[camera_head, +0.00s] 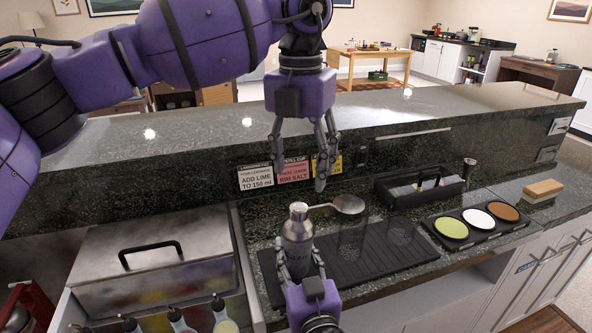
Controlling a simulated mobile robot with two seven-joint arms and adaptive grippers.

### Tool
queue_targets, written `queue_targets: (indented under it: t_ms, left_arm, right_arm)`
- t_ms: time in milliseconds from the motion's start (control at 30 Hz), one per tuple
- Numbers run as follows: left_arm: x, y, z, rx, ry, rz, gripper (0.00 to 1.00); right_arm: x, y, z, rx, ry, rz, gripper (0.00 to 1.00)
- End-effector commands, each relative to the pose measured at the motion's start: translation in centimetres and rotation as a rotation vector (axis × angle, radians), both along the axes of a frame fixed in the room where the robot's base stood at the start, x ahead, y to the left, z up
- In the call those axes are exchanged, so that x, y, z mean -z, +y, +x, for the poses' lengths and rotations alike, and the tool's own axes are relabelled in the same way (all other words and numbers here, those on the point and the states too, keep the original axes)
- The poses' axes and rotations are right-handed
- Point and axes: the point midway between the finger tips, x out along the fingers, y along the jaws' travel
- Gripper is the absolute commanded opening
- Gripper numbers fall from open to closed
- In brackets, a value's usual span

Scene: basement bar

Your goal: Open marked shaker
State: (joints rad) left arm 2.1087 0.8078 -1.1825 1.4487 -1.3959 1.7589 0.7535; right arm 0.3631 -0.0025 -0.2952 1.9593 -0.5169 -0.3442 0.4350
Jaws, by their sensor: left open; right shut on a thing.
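A metal shaker (297,240) with a narrower cap (298,210) stands upright at the left end of the dark ribbed mat (380,265). Faint dark lettering shows on its body, too small to read. The cap sits on the body. My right gripper (300,262) is shut on the lower body of the shaker from the near side. My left gripper (302,172) is open and empty, pointing down above and slightly right of the cap, apart from it. The shaker's lower part is partly hidden by the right gripper.
A round metal utensil (348,204) is just right of the cap. Clear glasses (351,243) stand on the mat. A black caddy (425,188), a tray of three coloured discs (478,217) and a metal jigger (469,168) are to the right. Recipe cards (255,178) line the raised ledge behind.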

Motion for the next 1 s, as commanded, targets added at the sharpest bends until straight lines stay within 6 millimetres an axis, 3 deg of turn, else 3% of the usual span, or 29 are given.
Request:
queue_targets:
  t_ms: [200,433,1000]
  left_arm:
    - [-0.8,0.8,-0.1,-0.298,0.010,0.022,0.57]
    - [0.1,1.0,-0.1,-0.391,0.013,0.033,0.57]
    - [9.7,1.2,-0.2,-0.387,0.014,0.032,0.57]
  right_arm:
    - [0.1,0.1,0.0,-0.001,0.001,0.002,0.00]
    - [0.1,0.1,0.0,-0.001,0.002,0.001,0.00]
    - [0.1,0.1,0.0,-0.002,0.003,0.002,0.00]
